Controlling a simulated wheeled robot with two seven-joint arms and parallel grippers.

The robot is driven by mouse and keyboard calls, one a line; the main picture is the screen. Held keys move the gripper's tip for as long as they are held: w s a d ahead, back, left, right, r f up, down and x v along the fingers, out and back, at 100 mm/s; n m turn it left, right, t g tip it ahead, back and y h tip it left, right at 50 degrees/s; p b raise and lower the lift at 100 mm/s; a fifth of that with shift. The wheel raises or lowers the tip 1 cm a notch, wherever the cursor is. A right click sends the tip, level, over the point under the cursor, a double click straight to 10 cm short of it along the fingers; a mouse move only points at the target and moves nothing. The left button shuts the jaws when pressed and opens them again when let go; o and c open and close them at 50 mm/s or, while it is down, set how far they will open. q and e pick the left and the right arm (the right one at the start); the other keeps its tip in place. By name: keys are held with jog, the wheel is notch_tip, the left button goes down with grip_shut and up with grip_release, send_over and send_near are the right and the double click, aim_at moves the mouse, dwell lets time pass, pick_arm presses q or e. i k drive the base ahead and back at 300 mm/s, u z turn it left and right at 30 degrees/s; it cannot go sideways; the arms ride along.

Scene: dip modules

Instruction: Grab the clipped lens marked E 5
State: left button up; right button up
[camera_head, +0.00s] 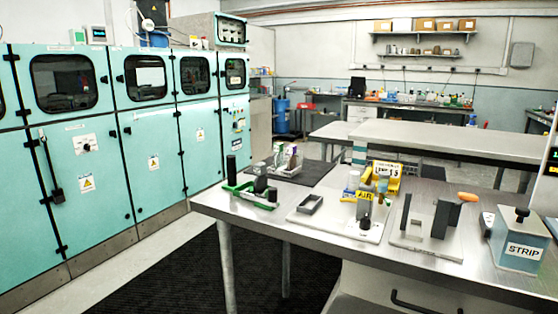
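No lens marked E 5 can be made out; the small parts are too small to read. Candidates stand on the steel workbench (290,232). Several small clip-like pieces (286,155) stand on a black mat (312,174) at the back left of the bench. Neither of my grippers is in view.
A white plate (305,220) carries a grey frame and a yellow AIR sign (365,196). A grey plate (425,243) holds upright dark blocks near an orange-handled tool (467,197). A blue-grey STRIP box (518,252) stands at the right. Teal cabinets (155,150) line the left.

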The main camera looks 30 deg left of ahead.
aim_at(278, 148)
jog(key=u, duration=0.2)
jog(key=k, duration=0.25)
jog(key=u, duration=1)
jog(key=k, duration=1.05)
jog(key=u, duration=1)
jog(key=i, duration=4.6)
jog(key=z, duration=0.95)
jog(key=i, duration=1.5)
jog(key=z, duration=2)
jog(key=i, duration=0.9)
jog(key=z, duration=0.6)
